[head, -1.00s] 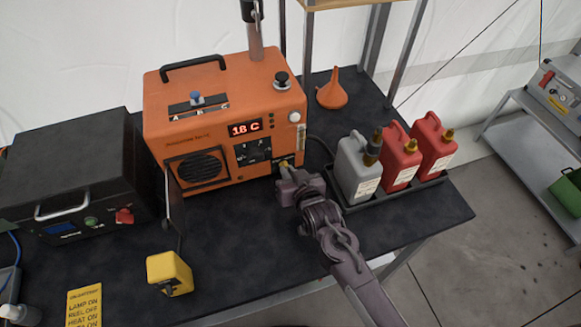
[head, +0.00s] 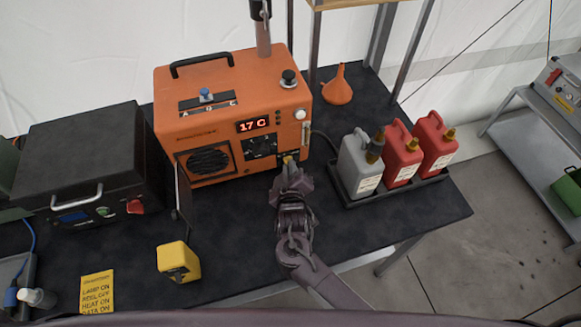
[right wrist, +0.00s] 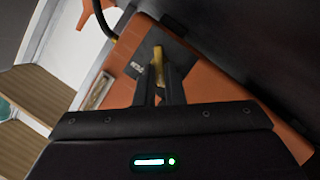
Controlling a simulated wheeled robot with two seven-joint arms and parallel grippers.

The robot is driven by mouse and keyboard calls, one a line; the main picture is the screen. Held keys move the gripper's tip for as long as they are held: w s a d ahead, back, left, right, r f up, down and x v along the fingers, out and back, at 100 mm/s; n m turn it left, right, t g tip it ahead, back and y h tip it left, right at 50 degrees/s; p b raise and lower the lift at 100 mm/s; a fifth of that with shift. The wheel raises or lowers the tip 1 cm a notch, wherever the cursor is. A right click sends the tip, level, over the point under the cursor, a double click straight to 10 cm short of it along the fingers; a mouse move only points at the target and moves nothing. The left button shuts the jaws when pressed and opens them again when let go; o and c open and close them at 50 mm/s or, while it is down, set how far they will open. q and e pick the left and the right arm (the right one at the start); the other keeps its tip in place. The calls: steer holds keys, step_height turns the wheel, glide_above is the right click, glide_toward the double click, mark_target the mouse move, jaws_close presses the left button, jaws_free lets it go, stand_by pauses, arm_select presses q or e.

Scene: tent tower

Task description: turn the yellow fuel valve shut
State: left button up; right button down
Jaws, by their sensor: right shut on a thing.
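The orange heater box (head: 232,112) stands on the dark table, its red display reading 17 C. The yellow fuel valve (head: 289,159) is low on the right of its front face, mostly hidden by my gripper in the head view. In the right wrist view the yellow valve handle (right wrist: 159,64) sits between my fingertips, in front of a dark plate on the orange panel. My right gripper (head: 289,167) is shut on the valve handle; its fingers also show in the right wrist view (right wrist: 160,80). My left gripper is not in view.
A tray (head: 398,190) with a grey jug (head: 358,165) and two red jugs (head: 402,160) stands right of my arm. An orange funnel (head: 337,88) is behind. A black case (head: 80,160), yellow block (head: 178,262) and yellow card (head: 97,292) are left.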

steer(key=shift+n+h, duration=0.3)
steer(key=shift+n, duration=0.2)
steer(key=c, duration=1.5)
jaws_free()
steer(key=b+v, duration=0.1)
steer(key=v, duration=0.7)
steer(key=shift+f, duration=0.15)
